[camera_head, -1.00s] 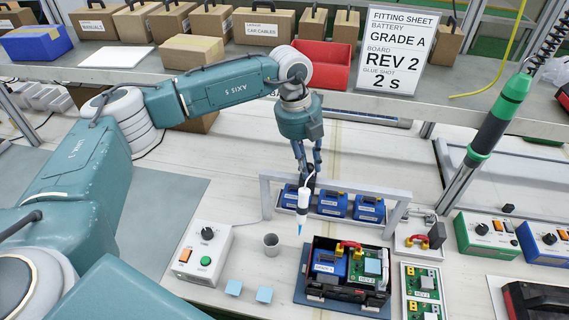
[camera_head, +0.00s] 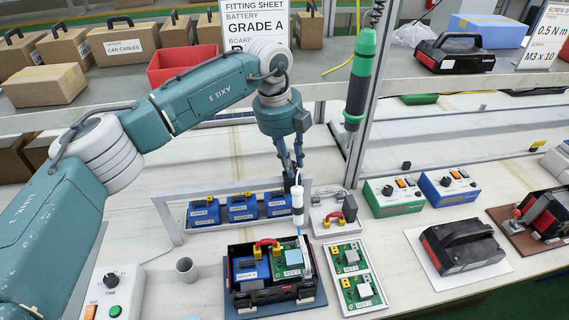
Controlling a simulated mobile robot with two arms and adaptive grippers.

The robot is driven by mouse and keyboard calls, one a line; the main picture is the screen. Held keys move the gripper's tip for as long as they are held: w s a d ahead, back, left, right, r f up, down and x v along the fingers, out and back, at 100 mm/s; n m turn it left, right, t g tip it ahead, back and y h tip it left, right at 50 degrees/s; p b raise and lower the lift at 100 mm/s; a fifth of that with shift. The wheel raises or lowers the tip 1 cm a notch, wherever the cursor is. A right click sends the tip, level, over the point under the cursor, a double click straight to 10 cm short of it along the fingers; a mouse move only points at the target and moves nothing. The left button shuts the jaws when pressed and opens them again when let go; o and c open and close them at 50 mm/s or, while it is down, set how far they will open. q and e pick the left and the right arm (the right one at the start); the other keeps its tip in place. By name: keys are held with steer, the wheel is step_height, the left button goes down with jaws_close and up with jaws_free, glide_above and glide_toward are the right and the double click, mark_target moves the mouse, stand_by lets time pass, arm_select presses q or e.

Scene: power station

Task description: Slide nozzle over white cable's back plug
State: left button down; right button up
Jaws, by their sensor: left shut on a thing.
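My left gripper (camera_head: 295,175) is shut on a white glue dispenser (camera_head: 298,205), which points down with a blue nozzle tip (camera_head: 300,231). The tip hangs near the back right corner of an open black case (camera_head: 232,283). In the case are a blue battery (camera_head: 246,278), a green board (camera_head: 290,270) and a red-and-yellow connector (camera_head: 267,245). A pale strip shows at the case's right side, below the nozzle; I cannot tell whether it is the white cable, and its back plug is not discernible. My right gripper is out of view.
A grey rack frame (camera_head: 170,193) with several blue batteries (camera_head: 241,208) stands behind the case. A grey cup (camera_head: 186,270) and timer box (camera_head: 115,290) are at left, spare boards (camera_head: 356,277) at right. A green screwdriver (camera_head: 361,80) hangs behind.

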arm_select(q)
steer(key=shift+d+r, duration=0.2)
steer(key=c, duration=1.6)
jaws_free()
steer(key=shift+o, duration=0.3)
steer(key=shift+d+f, duration=0.1)
steer(key=shift+d, duration=0.05)
step_height(320, 180, up, 12)
steer(key=a, duration=0.2)
steer(key=shift+s, duration=0.45)
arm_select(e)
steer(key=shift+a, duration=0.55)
arm_select(q)
steer(key=shift+f, duration=0.1)
